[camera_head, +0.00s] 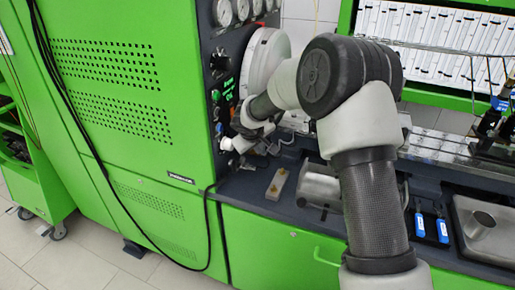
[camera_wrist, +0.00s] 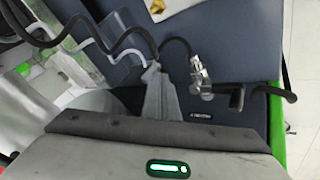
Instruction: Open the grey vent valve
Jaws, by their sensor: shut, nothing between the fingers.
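My gripper (camera_wrist: 153,70) shows in the wrist view with its narrow grey fingers together and nothing held between them. A chrome fitting (camera_wrist: 200,78) with a black handle (camera_wrist: 237,97) is just right of the fingers, apart from them in the picture. I cannot tell for sure whether this fitting is the grey vent valve, or whether it is open. In the head view my arm reaches to the control panel's lower part, and my wrist hides part of what is there. No clear grey valve handle shows in the head view.
The green cabinet (camera_head: 120,75) stands left of the panel, with a black cable hanging down its front. A metal cylinder (camera_head: 319,186) and a small block with brass parts (camera_head: 277,184) are on the dark bench. Blue-handled tools (camera_head: 442,230) lie further right.

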